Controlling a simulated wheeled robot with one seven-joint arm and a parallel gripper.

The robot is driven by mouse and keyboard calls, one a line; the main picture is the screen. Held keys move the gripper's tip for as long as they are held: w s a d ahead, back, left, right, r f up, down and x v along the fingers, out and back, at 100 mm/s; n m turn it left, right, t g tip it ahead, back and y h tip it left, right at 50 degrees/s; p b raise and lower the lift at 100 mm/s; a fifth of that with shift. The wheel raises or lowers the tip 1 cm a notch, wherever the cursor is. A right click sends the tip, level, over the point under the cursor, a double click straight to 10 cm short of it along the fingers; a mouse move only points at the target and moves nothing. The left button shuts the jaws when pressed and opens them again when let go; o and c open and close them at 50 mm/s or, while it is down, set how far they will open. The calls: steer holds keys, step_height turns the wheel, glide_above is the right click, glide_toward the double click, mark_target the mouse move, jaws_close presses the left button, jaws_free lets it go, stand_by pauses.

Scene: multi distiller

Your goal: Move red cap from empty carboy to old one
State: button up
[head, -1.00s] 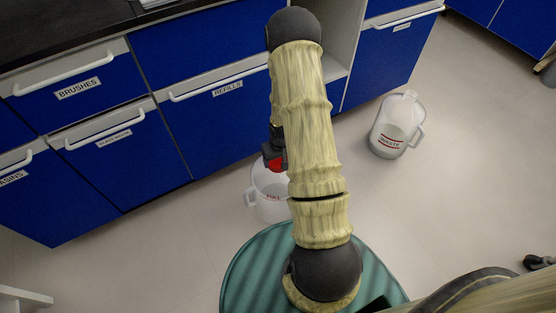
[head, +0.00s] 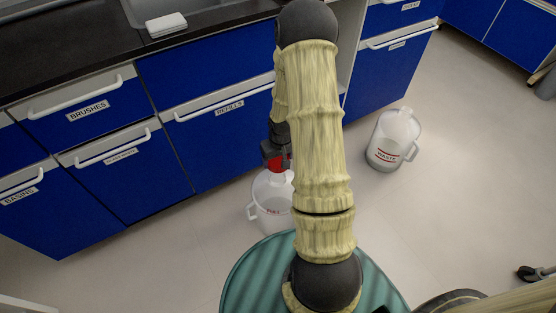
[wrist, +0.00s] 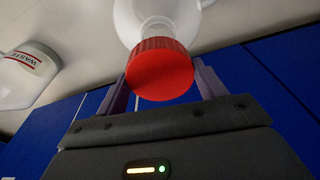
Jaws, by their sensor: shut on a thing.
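My gripper (head: 274,152) is shut on the red cap (head: 279,163), above the near carboy. In the wrist view the cap (wrist: 160,70) sits between my two fingers (wrist: 163,88). The near carboy (head: 266,188) is white and translucent, upright on the floor, with a label too small to read. Its neck (wrist: 157,27) shows just behind the cap in the wrist view; I cannot tell whether they touch. My arm hides its right side. The other carboy (head: 393,137), labelled WASTE, stands upright to the right and shows no red cap. It also shows in the wrist view (wrist: 24,74).
Blue cabinets (head: 205,150) with white handles and a dark counter (head: 60,45) line the far left side. A white box (head: 166,24) lies by the sink. Open floor (head: 450,190) lies between and right of the carboys.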

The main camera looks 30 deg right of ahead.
stand_by(0.5)
steer(key=w+a+r, duration=0.2)
steer(key=a, duration=0.4)
steer(key=w+a+r+n, duration=0.1)
steer(key=w+a+r, duration=0.1)
steer(key=a, duration=0.5)
steer(key=shift+w+a+r, duration=0.2)
steer(key=shift+a+r, duration=0.05)
steer(key=shift+r, duration=0.2)
